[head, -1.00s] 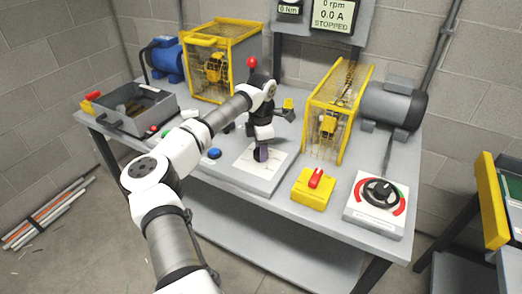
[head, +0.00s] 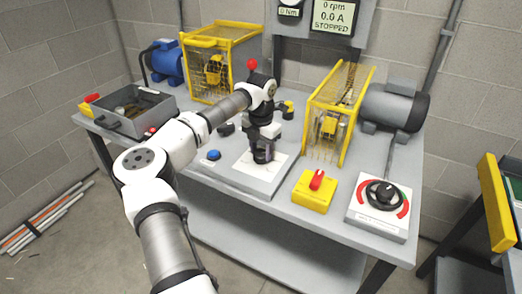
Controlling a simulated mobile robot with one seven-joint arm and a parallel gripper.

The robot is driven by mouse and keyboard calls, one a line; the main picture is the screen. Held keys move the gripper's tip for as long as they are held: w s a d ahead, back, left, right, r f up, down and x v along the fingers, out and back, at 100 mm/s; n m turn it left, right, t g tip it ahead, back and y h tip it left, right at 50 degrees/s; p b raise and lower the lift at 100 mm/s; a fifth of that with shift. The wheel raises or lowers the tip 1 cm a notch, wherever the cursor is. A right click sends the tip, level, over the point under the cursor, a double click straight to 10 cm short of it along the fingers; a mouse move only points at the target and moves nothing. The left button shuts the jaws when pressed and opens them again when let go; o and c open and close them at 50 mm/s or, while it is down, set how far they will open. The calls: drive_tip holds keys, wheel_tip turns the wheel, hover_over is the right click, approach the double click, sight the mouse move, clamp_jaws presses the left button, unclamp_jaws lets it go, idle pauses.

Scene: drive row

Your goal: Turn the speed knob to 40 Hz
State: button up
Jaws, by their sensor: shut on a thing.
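My gripper (head: 263,153) points down at the middle of a pale sloping panel (head: 245,180) on the bench. It is shut on the speed knob, which is mostly hidden by the fingers. The scale marks on the panel are too small and too covered to read, so the knob's setting cannot be told. The display (head: 333,16) above the bench reads 0 rpm, 0.0 A and STOPPED.
A yellow guard cage (head: 340,110) and grey motor (head: 396,107) stand behind. A blue button (head: 213,155) is left.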

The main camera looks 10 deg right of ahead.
sight(261, 152)
idle(0.4)
drive_tip(key=o, duration=1)
wheel_tip(261, 152, up, 14)
drive_tip(key=b, duration=0.2)
